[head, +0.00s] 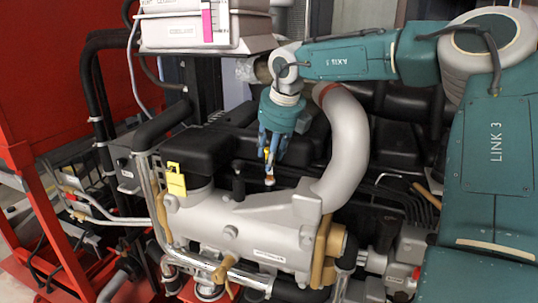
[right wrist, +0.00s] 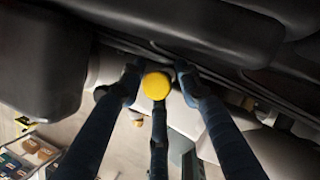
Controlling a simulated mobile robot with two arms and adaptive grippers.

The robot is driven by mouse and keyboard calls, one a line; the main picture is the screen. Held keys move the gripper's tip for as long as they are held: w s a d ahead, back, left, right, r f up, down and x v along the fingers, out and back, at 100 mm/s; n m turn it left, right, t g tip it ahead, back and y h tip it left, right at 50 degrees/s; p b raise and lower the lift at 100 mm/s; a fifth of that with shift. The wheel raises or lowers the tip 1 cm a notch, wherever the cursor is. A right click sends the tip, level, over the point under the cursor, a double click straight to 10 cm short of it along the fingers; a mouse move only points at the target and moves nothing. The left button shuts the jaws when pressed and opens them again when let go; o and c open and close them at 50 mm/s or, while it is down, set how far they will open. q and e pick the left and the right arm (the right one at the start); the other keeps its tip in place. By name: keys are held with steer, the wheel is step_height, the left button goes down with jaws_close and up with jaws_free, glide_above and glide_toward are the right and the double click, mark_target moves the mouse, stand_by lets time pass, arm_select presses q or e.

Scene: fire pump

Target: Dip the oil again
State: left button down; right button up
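My right gripper (head: 269,155) points down over the engine in the head view. A yellow piece, apparently the dipstick handle (head: 267,154), shows among its fingers, with a small white and brown part below it. In the right wrist view the round yellow handle top (right wrist: 157,86) sits between my right gripper's (right wrist: 158,82) two upper fingertips, with the third finger just below it. Only narrow gaps, if any, separate fingers and handle, so I cannot tell whether they grip it. The lower end of the stick is hidden. My left gripper is not in view.
The silver engine block (head: 240,222) lies just below, with a yellow tag (head: 175,181) on its left. A thick grey pipe (head: 348,145) rises right beside the gripper. Black covers (head: 210,140) stand close on the left. A grey box (head: 205,30) is above.

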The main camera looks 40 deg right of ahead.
steer(key=shift+d, duration=0.1)
steer(key=shift+s+r, duration=0.1)
steer(key=shift+r, duration=0.3)
steer(key=v, duration=1.1)
steer(key=shift+s, duration=0.15)
